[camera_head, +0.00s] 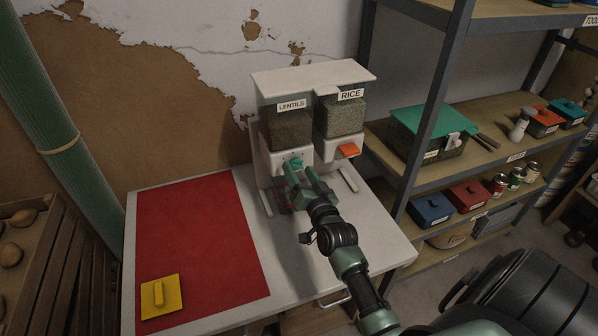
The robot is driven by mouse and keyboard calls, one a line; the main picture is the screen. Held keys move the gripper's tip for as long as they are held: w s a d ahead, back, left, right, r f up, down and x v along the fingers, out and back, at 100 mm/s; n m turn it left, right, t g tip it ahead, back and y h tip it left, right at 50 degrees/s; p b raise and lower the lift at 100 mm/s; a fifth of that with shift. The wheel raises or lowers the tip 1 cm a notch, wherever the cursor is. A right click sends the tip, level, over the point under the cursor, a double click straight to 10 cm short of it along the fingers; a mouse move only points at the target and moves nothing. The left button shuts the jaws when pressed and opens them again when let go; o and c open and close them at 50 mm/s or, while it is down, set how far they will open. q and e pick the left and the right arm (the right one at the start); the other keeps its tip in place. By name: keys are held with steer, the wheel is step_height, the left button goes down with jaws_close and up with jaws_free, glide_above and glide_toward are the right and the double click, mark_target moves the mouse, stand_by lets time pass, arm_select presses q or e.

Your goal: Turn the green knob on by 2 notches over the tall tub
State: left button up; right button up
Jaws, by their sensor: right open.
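A white dispenser (322,78) stands at the back of the table with two clear bins, LENTILS (290,128) on the left and RICE (341,117) on the right. The green knob (296,162) is on the front below the lentils bin, partly hidden by my gripper. My right gripper (295,172) is open, with its fingers at the green knob; whether they touch it I cannot tell. A reddish thing (283,204) shows under the lentils spout, mostly hidden behind my gripper; I cannot tell if it is the tall tub. My left gripper is not in view.
An orange knob (349,150) is below the rice bin. A red mat (195,235) covers the table's left part, with a yellow lid (161,297) at its front left corner. A metal shelf (440,110) with boxes and cans stands right. A green pipe (50,130) stands left.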

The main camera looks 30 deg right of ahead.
steer(key=b+v, duration=0.1)
steer(key=v, duration=0.6)
steer(key=shift+b, duration=0.3)
steer(key=shift+a+f, duration=0.1)
